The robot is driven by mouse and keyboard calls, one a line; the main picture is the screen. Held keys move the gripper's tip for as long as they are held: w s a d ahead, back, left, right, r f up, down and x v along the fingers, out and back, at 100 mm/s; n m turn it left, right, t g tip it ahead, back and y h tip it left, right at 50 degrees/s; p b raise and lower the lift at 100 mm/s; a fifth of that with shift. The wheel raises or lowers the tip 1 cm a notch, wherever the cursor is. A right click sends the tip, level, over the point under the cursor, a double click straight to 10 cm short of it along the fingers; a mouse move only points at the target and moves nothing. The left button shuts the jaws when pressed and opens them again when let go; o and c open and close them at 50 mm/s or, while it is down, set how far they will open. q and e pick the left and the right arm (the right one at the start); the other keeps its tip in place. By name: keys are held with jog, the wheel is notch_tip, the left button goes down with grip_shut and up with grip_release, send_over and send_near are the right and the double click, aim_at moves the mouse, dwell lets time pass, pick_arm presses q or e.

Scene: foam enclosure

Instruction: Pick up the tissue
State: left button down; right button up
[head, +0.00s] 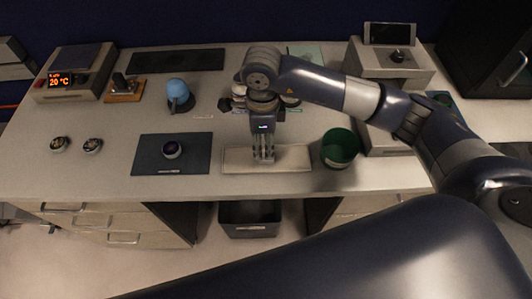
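A pale, flat rectangular piece (292,158), which looks like the tissue, lies on the desk near its front edge, right of the middle. My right gripper (264,159) points straight down over the middle of this piece. Its fingertips are at or just above the surface; I cannot tell if they touch. The fingers look close together, but their opening is not clear from this angle. The gripper covers part of the pale piece. My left gripper is not in view.
A green round container (340,148) stands just right of the pale piece. A dark mat (147,160) with a small round object (172,149) lies to the left. A blue-topped object (178,93) stands behind the mat. Below the desk is a dark bin (249,230).

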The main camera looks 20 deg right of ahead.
aim_at(264, 154)
jog(key=shift+f+p, duration=0.35)
notch_tip(264, 154, down, 3)
jog(key=shift+d+f+p, duration=0.15)
jog(key=shift+p, duration=0.75)
jog(key=shift+w+f, duration=0.1)
jog(key=shift+f, duration=0.5)
jog(key=c, duration=0.5)
jog(key=shift+r, duration=0.15)
